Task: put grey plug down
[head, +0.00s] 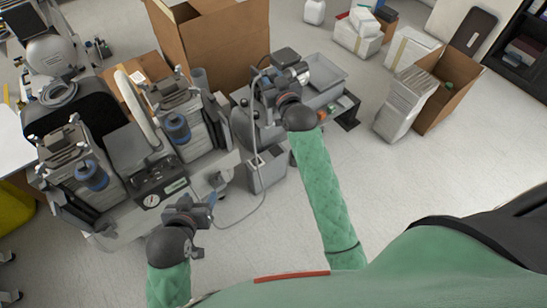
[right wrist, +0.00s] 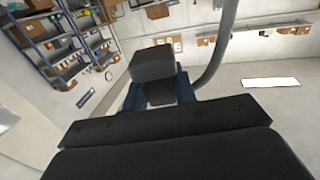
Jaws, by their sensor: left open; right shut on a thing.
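My right gripper (head: 268,84) is shut on the grey plug, above the machinery at the centre of the head view. In the right wrist view, a dark grey block that looks like the plug (right wrist: 153,64) stands between the blue finger parts of the gripper. In the head view the gripper hides most of the plug. A grey hose (head: 252,122) hangs down beside this gripper, and a hose (right wrist: 222,42) also shows in the right wrist view. My left gripper (head: 205,212) is open and empty, low in front of the compressor unit.
A compressor unit with a gauge (head: 151,200) and blue-banded filters (head: 177,127) stands at left. A grey bin (head: 267,170) is below my right gripper. A grey tray (head: 326,73) is to its right. A cardboard box (head: 215,45) stands behind.

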